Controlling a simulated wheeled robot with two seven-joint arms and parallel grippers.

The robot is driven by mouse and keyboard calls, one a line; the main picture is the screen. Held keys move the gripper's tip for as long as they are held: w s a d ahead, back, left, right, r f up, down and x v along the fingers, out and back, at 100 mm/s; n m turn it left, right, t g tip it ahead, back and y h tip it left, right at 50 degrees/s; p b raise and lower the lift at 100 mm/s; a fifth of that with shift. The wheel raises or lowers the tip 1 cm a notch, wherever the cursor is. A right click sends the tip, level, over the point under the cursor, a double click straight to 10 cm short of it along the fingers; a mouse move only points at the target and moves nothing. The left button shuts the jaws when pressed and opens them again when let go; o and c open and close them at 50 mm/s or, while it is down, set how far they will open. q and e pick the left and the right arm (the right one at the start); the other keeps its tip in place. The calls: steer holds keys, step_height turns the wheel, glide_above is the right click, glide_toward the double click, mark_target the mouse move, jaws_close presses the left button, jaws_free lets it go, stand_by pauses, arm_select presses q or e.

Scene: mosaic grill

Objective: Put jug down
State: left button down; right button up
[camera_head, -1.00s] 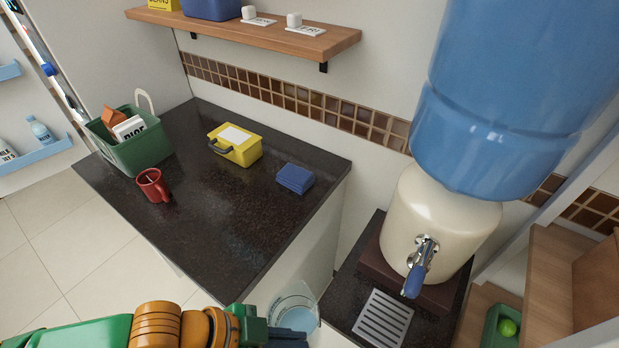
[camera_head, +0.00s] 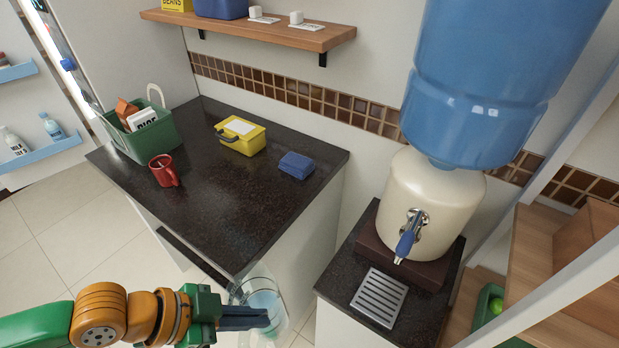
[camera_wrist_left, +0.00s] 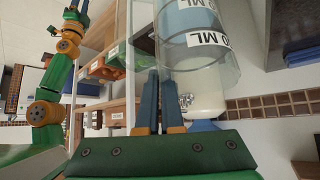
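The jug (camera_head: 262,290) is clear, with pale blue water in its lower part. It is at the bottom centre of the head view, in front of the gap between the two counters. My left gripper (camera_head: 266,318) is at the jug's near side, its fingers close together on it; the exact grip is partly hidden. In the left wrist view the jug (camera_wrist_left: 208,38) has white ML labels and stands beyond the fingers. My right gripper (camera_wrist_left: 78,12) shows small in the left wrist view, away from the jug, and its opening is unclear.
The dark counter (camera_head: 225,215) has a green basket (camera_head: 150,143), red mug (camera_head: 163,171), yellow box (camera_head: 240,136) and blue cloth (camera_head: 296,165). Its front and middle are clear. The water dispenser (camera_head: 430,200) stands right, with a drip grate (camera_head: 379,297) before it.

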arm_select(q)
steer(key=w+a+r+n+t+y+b, duration=0.1)
steer(key=w+a+r+n+t, duration=0.15)
steer(key=a+r, duration=0.35)
steer(key=d+r+m+g+h, duration=0.1)
steer(key=d+r+m+g, duration=0.15)
steer(key=d, duration=0.25)
steer(key=a+f+n+t+y, duration=0.1)
steer(key=a+f+n+t, duration=0.1)
steer(key=a, duration=0.3)
steer(key=shift+w+a+n, duration=0.35)
steer(key=shift+n, duration=0.25)
steer(key=shift+w+d+r, duration=0.1)
steer(key=shift+w, duration=0.05)
